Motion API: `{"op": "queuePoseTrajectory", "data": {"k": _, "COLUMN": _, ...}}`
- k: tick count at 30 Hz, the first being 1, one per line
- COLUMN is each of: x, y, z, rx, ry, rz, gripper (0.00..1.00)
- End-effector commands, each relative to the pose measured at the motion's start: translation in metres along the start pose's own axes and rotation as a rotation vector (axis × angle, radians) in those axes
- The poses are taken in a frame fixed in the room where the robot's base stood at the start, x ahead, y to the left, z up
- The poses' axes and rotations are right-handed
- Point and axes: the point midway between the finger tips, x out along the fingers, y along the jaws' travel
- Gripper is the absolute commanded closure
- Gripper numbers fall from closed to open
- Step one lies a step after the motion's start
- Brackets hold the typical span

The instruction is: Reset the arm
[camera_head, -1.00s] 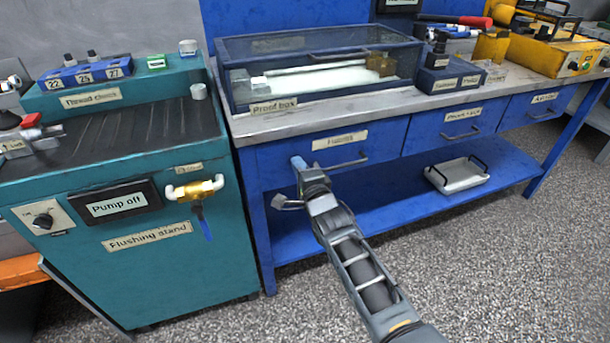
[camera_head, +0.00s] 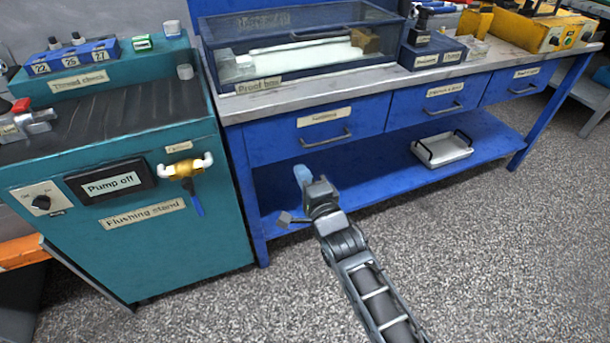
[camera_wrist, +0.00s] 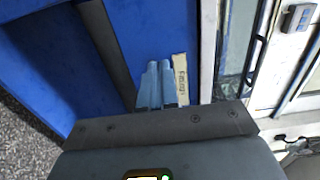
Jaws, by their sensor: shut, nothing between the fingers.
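My gripper (camera_head: 302,176) is in front of the blue workbench (camera_head: 262,172), below the level of its drawers in the head view. Its light blue fingers point up and away. In the wrist view my gripper (camera_wrist: 154,84) shows as two pale blue fingers side by side, shut, with nothing between them. Behind them are the blue bench front and a pale label strip (camera_wrist: 181,80). My arm reaches in from the lower right of the head view.
A teal flushing stand (camera_head: 200,250) with a brass valve (camera_head: 184,170) is on the left. A proof box (camera_head: 300,50) stands on the bench. A metal tray (camera_head: 442,148) lies on the lower shelf. The speckled floor at right is open.

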Motion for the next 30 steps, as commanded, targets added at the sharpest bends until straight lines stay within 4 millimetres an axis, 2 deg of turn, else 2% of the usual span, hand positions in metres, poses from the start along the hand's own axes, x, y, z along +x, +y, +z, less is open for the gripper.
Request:
{"op": "queuePoseTrajectory", "data": {"k": 4, "x": -0.011, "y": -0.001, "z": -0.001, "rx": 0.000, "ry": 0.001, "rz": 0.000, "gripper": 1.00}}
{"op": "queuePoseTrajectory", "data": {"k": 11, "x": -0.014, "y": 0.000, "z": 0.001, "rx": 0.000, "ry": -0.001, "rz": 0.000, "gripper": 1.00}}
{"op": "queuePoseTrajectory", "data": {"k": 14, "x": -0.024, "y": 0.004, "z": 0.003, "rx": -0.013, "ry": 0.003, "rz": 0.005, "gripper": 1.00}}
{"op": "queuePoseTrajectory", "data": {"k": 17, "x": -0.050, "y": 0.010, "z": 0.006, "rx": -0.053, "ry": 0.014, "rz": 0.014, "gripper": 1.00}}
{"op": "queuePoseTrajectory", "data": {"k": 20, "x": -0.090, "y": 0.018, "z": 0.011, "rx": -0.122, "ry": 0.031, "rz": 0.030, "gripper": 1.00}}
{"op": "queuePoseTrajectory", "data": {"k": 25, "x": -0.167, "y": 0.023, "z": 0.014, "rx": -0.272, "ry": 0.067, "rz": 0.066, "gripper": 1.00}}
{"op": "queuePoseTrajectory", "data": {"k": 30, "x": -0.243, "y": 0.016, "z": 0.015, "rx": -0.433, "ry": 0.099, "rz": 0.112, "gripper": 1.00}}
